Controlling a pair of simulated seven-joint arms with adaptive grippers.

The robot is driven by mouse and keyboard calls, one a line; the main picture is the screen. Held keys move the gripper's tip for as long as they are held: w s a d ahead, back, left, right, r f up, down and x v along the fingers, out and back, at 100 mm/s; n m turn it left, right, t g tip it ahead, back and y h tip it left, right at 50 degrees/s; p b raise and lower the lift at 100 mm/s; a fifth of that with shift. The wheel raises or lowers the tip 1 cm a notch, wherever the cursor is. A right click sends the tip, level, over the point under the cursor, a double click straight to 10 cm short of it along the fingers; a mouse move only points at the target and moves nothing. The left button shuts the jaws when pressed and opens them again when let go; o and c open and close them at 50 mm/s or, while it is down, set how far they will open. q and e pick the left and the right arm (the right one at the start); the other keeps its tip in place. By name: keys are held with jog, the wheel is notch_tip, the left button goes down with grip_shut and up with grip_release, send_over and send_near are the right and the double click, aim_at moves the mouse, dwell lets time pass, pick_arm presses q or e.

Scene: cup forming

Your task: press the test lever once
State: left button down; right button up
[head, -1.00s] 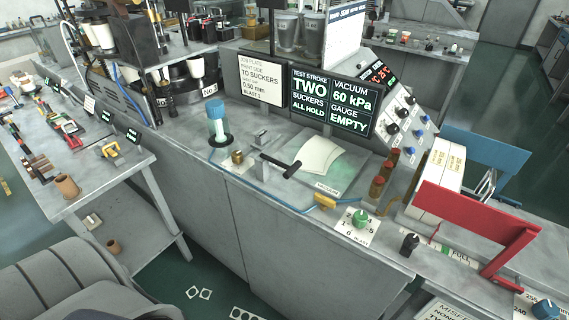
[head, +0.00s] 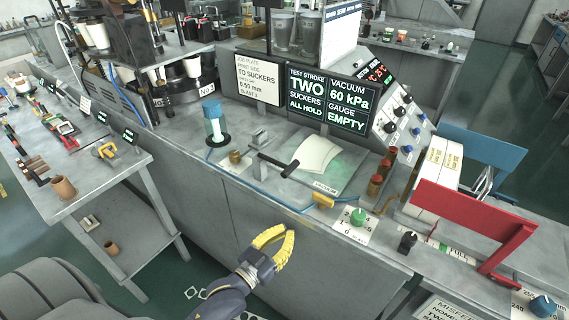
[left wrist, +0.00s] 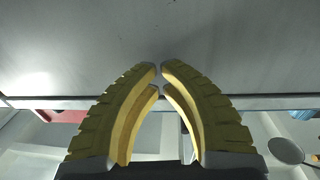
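A lever with a black handle (head: 279,165) stands on a grey metal post on the bench, left of a plate (head: 336,186) marked vacuum; I take it to be the test lever. My left gripper (head: 289,231) has yellow ridged fingers and is in front of the bench, below and nearer than the lever, apart from it. In the left wrist view its fingertips (left wrist: 160,68) almost meet, with only a thin gap and nothing held. That view faces a plain grey surface; the lever does not show there. My right gripper is not in view.
A screen (head: 327,100) reads test stroke two suckers, all hold, vacuum 60 kPa, gauge empty. A pale curved sheet (head: 316,155) lies on the plate.

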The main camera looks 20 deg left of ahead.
pick_arm(q)
jog(key=s+a+r+m+t, duration=0.1)
jog(key=r, duration=1)
jog(key=s+a+r+m+t, duration=0.1)
jog(key=s+a+r+t, duration=0.1)
jog(key=r, duration=0.9)
jog(key=shift+a+h, duration=0.25)
jog(key=shift+h, duration=0.05)
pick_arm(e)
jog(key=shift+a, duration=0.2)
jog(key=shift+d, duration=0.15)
